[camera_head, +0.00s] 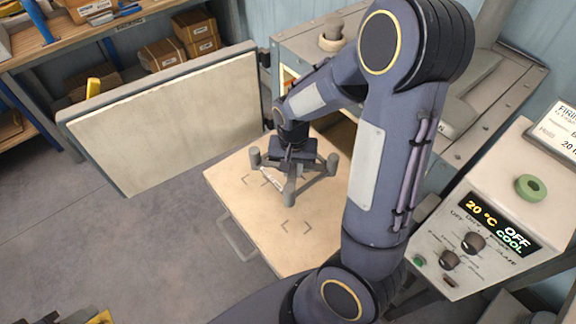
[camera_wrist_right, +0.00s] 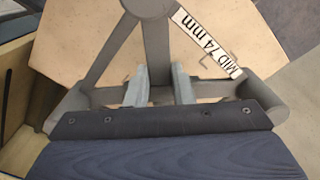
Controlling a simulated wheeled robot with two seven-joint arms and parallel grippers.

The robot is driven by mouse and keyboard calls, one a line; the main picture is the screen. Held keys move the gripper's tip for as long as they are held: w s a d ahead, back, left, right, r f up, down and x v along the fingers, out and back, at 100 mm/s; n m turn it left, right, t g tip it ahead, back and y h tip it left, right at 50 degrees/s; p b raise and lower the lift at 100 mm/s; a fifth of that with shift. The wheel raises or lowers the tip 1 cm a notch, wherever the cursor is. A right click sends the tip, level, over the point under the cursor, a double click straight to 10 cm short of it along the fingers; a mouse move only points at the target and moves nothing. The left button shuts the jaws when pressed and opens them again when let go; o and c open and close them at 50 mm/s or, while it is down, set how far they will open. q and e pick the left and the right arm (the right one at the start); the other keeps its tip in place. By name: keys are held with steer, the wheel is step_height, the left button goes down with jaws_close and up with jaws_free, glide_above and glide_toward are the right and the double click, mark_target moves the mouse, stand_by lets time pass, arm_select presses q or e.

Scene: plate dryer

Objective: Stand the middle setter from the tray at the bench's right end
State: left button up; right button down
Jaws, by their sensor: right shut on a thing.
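The middle setter (camera_head: 290,193) is a grey three-armed frame with round posts. Its white label (camera_wrist_right: 210,42) reads "MID 74 mm" in the right wrist view. My right gripper (camera_head: 293,160) comes down over it from above, and its two pale fingers (camera_wrist_right: 161,88) are shut on a bar of the frame. The setter is upright over the pale tray (camera_head: 235,190), which is pulled out and has dark corner marks and a front handle. I cannot tell whether its posts touch the tray. My left gripper is not in view.
The open door (camera_head: 165,125) stands left of the tray. A wooden bench (camera_head: 135,20) with boxes is at the upper left. The control panel (camera_head: 490,235), reading 20 °C, OFF, COOL, is at the right with a green ring (camera_head: 531,188) above it.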

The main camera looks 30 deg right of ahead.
mark_target(293, 172)
steer(key=shift+r, duration=2.9)
